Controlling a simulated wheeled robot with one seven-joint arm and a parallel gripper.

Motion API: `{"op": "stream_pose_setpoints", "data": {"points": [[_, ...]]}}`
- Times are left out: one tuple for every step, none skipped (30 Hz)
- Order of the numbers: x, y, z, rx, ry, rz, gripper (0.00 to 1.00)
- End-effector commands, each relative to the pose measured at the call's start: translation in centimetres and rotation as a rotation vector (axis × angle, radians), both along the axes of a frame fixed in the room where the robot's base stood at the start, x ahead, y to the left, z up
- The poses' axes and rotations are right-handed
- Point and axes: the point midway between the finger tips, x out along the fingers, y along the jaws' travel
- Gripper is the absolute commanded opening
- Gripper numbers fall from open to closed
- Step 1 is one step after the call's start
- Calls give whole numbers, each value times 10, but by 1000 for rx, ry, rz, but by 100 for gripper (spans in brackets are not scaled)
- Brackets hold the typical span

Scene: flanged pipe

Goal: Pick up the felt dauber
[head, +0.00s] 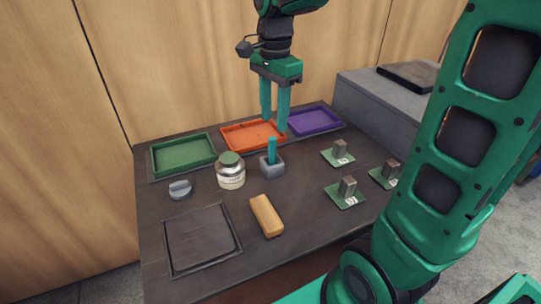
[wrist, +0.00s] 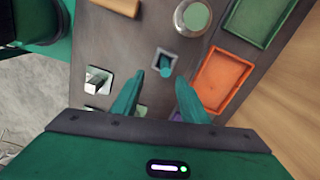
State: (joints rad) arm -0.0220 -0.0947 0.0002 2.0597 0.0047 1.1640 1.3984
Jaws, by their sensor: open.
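The felt dauber (head: 272,149) appears to be the teal stick standing upright in a small grey holder (head: 272,168) on the dark table. Its lower end is hidden inside the holder. In the wrist view the dauber (wrist: 166,68) shows just beyond my fingertips, roughly between them. My gripper (head: 275,123) is open and empty, pointing down above and slightly behind the dauber, apart from it. In the wrist view both fingers of my gripper (wrist: 158,80) are spread.
A green-lidded jar (head: 230,172) stands close left of the holder. Behind are green (head: 184,171), orange (head: 236,147) and purple (head: 330,130) trays. A tan block (head: 266,216) lies in front. Metal blocks on green plates (head: 345,201) stand right.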

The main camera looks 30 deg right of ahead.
Motion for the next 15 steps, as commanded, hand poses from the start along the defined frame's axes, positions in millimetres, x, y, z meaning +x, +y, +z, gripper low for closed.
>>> {"op": "stream_pose_setpoints", "data": {"points": [[4,4,0,1,1,-13,40],[5,5,-1,2,0,-20,40],[6,6,-3,2,1,-25,40],[6,6,-6,2,1,-28,40],[6,7,-10,1,3,-30,40],[6,6,-16,2,4,-30,40],[6,6,-20,2,3,-30,40],[6,6,-25,2,4,-30,40],[6,6,-31,2,4,-30,40],[6,6,-36,2,4,-30,40],[6,6,-39,1,3,-30,40],[6,5,-44,2,2,-29,40],[6,5,-47,1,3,-29,40],[6,5,-50,2,2,-29,40],[7,5,-52,2,1,-29,40]]}}
